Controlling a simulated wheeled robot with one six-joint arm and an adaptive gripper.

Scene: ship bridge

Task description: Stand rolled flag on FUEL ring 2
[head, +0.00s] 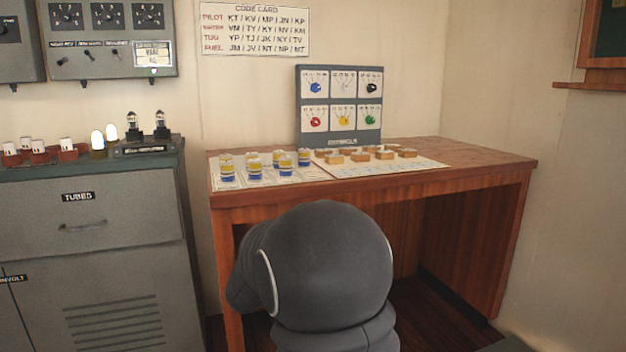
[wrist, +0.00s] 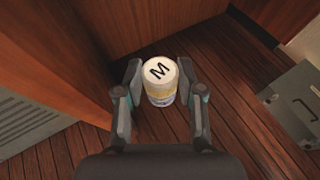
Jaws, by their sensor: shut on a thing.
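My gripper (wrist: 161,72) is shut on a rolled flag (wrist: 160,88) in the wrist view. In the head view, my dark arm hides the gripper and flag. Several similar blue, yellow and white rolls (head: 255,170) stand on the left of the desk. Several small wooden pieces (head: 360,155) sit on a white sheet (head: 400,167) to their right. I cannot make out which ring is FUEL ring 2.
The wooden desk (head: 470,158) has a clear right part and open space below. A grey board with colored knobs (head: 340,103) stands at its back. A code card (head: 256,30) hangs above. A grey cabinet (head: 90,220) is at left. A grey J-marked object (wrist: 300,105) lies right.

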